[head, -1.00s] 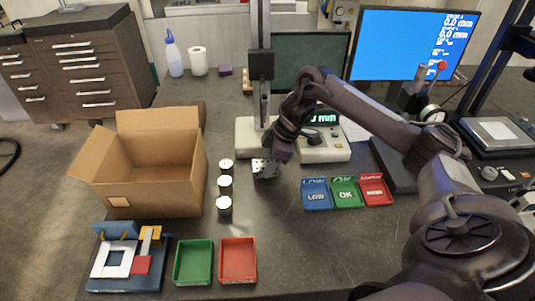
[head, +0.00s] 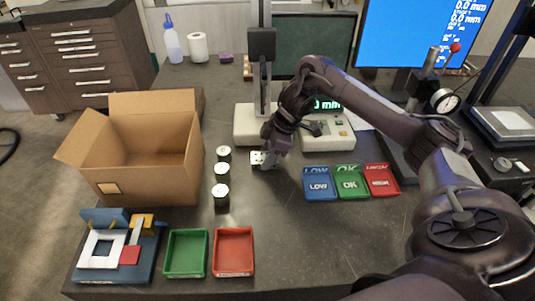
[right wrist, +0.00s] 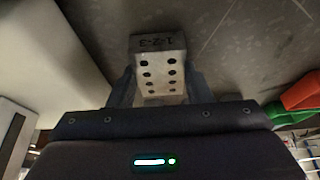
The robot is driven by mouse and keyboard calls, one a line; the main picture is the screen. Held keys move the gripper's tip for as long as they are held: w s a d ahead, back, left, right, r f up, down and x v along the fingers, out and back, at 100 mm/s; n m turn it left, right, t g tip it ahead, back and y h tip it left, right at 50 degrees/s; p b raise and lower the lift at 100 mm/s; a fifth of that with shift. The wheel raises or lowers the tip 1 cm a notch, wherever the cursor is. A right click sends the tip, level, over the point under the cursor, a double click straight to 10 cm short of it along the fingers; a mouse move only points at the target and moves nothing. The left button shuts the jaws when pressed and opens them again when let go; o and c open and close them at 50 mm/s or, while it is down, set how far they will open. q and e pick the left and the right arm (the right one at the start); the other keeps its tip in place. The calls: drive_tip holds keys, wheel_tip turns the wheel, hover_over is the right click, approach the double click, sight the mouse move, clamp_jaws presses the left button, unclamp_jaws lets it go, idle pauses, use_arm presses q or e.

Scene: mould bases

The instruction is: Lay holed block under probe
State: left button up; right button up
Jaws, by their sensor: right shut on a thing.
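The holed block (head: 257,158) is a small pale metal block with dark holes, in front of the measuring stand. In the right wrist view the block (right wrist: 160,70) shows two rows of holes and the marking 1-2-3. My right gripper (head: 268,160) is shut on it, one finger on each side. The probe's tip is hard to make out. The block is in front of the base, not under the head. My left gripper is not in view.
Three small cylinders (head: 221,172) stand in a row left of the block, beside an open cardboard box (head: 150,180). Blue LOW (head: 319,187), green OK (head: 351,186) and red (head: 383,182) trays lie to the right. Green and red bins (head: 234,252) are at the front.

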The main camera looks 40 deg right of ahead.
drive_tip(key=o, duration=1.4)
drive_tip(key=shift+f, duration=0.15)
drive_tip(key=shift+c, duration=0.2)
drive_tip(key=shift+r, duration=0.3)
drive_tip(key=p+v, duration=0.4)
drive_tip(key=v, duration=0.8)
drive_tip(key=shift+f, duration=0.15)
